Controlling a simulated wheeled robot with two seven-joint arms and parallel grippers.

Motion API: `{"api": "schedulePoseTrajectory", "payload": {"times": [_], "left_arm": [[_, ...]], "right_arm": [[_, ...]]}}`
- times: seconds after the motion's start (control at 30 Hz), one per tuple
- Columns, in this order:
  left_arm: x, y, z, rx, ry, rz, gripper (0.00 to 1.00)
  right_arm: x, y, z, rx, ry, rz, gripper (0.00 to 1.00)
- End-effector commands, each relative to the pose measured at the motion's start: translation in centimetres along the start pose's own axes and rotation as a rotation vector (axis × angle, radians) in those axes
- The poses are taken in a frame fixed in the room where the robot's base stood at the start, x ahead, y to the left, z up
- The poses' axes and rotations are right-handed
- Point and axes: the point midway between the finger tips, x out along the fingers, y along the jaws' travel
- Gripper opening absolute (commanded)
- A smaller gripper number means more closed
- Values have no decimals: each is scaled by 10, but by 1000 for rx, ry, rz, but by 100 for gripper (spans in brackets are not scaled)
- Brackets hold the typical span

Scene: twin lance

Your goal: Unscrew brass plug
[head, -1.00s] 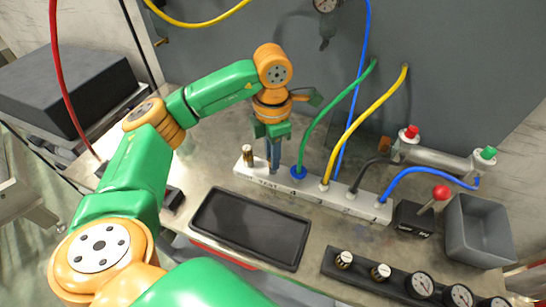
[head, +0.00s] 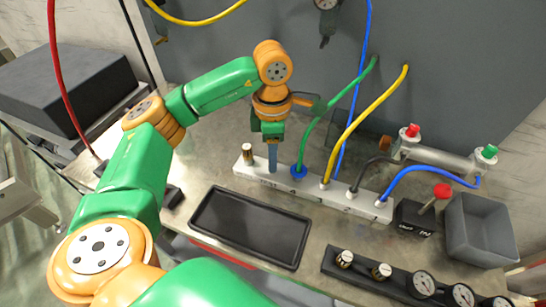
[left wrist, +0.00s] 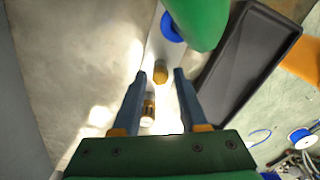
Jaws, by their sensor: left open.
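A white block labelled TEST (head: 325,198) carries a row of ports. A short brass-topped cylinder (head: 247,152) stands at its left end. My left gripper (head: 272,168) points down at the block between this cylinder and the green hose's blue collar (head: 298,171). In the left wrist view the gripper (left wrist: 160,76) is open, with a brass plug (left wrist: 161,72) near the gap between the fingertips. The brass-topped cylinder (left wrist: 148,108) shows lower down, nearer the palm. Contact with the plug cannot be told. The fingers hide the plug in the head view. My right gripper is not in view.
A black tray (head: 205,193) lies in front of the block. Green, yellow, black and blue hoses rise from the block on the right, with the green hose (head: 325,120) close to the gripper. A grey bin (head: 456,240) and gauge panel (head: 402,278) are at right.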

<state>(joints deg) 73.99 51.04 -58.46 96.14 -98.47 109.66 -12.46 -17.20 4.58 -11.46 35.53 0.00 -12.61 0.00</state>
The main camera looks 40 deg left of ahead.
Motion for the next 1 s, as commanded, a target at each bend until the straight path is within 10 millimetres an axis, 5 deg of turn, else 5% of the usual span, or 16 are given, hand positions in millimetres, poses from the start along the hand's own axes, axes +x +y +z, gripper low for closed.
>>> {"api": "schedulePoseTrajectory", "payload": {"times": [0.5,0.8,0.93,1.0], "left_arm": [[1,0,0,1479,0,0,42],[0,-1,0,1608,0,-1,40],[0,-1,0,1606,0,-1,5],[0,-1,0,1606,0,-1,0]], "right_arm": [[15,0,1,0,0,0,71],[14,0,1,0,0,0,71],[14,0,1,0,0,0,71],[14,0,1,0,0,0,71]]}}
